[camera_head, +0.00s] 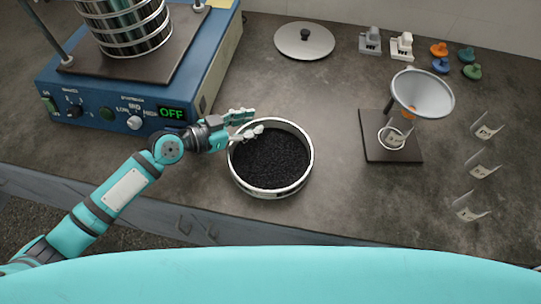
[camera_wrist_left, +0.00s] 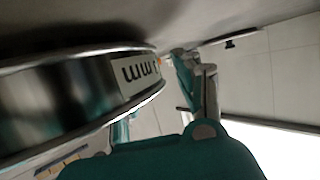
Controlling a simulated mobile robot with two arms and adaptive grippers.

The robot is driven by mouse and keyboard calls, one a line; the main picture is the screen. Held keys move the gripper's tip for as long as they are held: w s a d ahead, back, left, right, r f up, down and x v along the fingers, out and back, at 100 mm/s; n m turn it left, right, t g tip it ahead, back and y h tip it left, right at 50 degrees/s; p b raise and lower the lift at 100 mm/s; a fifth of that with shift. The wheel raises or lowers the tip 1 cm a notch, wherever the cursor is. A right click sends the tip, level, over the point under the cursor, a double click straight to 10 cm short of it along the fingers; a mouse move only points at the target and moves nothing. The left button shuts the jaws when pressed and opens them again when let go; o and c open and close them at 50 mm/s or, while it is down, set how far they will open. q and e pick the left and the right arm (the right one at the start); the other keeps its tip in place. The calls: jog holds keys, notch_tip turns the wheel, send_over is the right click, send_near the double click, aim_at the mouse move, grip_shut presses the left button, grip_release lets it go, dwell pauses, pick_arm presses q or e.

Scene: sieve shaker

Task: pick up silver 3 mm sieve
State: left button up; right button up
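A round silver sieve (camera_head: 307,172) filled with dark granules sits on the bench in the middle of the head view. In the left wrist view the silver sieve wall (camera_wrist_left: 60,95) is close, with a white upside-down label ending in "mm"; its number is not clear. My left gripper (camera_head: 250,124) is at this sieve's upper left rim. Its fingers are spread, one beyond the rim and one over it; contact is unclear. A stack of silver sieves (camera_head: 130,35) stands on the shaker, cut off at the top; no sizes are readable. My right gripper is out of view.
The blue shaker (camera_head: 90,112), its display reading OFF, stands left of my gripper. A silver lid (camera_head: 304,41) lies behind the sieve. A funnel (camera_head: 423,93) on a stand and several small clear containers are at right. Bench is clear between sieve and stand.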

pick_arm(q)
jog(key=shift+c, duration=0.4)
grip_shut()
jog(key=shift+r, duration=0.15)
